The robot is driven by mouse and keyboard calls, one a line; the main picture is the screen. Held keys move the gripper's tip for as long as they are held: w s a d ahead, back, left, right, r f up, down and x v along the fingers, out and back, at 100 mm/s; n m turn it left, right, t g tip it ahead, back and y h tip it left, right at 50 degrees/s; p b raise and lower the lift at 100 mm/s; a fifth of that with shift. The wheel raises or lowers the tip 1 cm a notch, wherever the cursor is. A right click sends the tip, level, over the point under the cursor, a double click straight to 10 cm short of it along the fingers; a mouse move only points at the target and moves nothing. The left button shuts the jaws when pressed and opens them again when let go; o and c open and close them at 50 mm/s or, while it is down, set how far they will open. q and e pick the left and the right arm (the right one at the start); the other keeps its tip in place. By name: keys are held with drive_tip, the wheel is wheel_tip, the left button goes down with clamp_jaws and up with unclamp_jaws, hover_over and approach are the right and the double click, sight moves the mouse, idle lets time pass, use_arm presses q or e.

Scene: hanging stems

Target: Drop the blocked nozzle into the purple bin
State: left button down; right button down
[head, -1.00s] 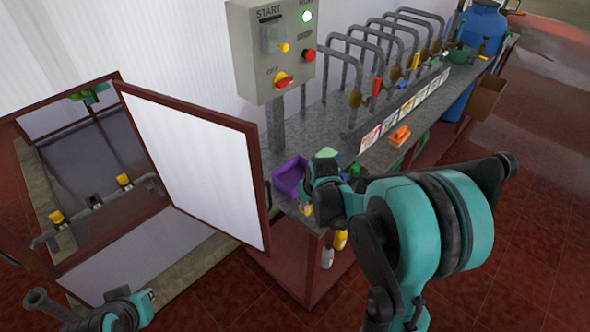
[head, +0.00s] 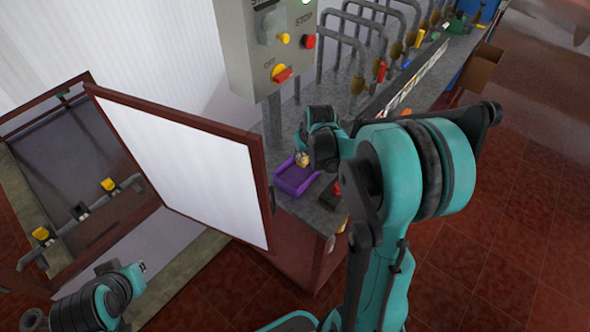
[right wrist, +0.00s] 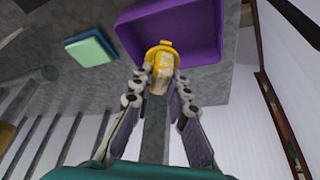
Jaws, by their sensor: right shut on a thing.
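The blocked nozzle (right wrist: 159,82) is yellow with a pale, crusted-looking body. My right gripper (right wrist: 161,90) is shut on it. In the right wrist view the nozzle's yellow end overlaps the near wall of the purple bin (right wrist: 200,22). In the head view the nozzle (head: 303,158) shows below my right gripper (head: 306,151), over the back part of the purple bin (head: 297,181) on the grey bench. How high it is above the bin I cannot tell. My left gripper (head: 139,267) is at the lower left, far from the bin; its jaws are too small to read.
A green and blue block (right wrist: 91,49) lies on the bench beside the bin. A grey control box (head: 262,45) stands behind it. A white panel door (head: 185,165) stands open left of the bin. Bent grey pipes (head: 355,45) line the bench's back.

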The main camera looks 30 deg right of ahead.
sight(303, 164)
drive_tip(key=shift+s+f+b, duration=0.2)
drive_tip(key=shift+f+b, duration=0.1)
drive_tip(key=shift+f, duration=0.25)
wheel_tip(303, 164, down, 3)
drive_tip(key=shift+w+f+b, duration=0.1)
drive_tip(key=shift+f+b, duration=0.05)
drive_tip(key=shift+b, duration=1.05)
drive_tip(key=shift+f+b, duration=0.4)
drive_tip(key=shift+f, duration=0.1)
drive_tip(key=c, duration=1.4)
unclamp_jaws()
drive_tip(key=shift+r, duration=0.1)
drive_tip(key=v, duration=1.2)
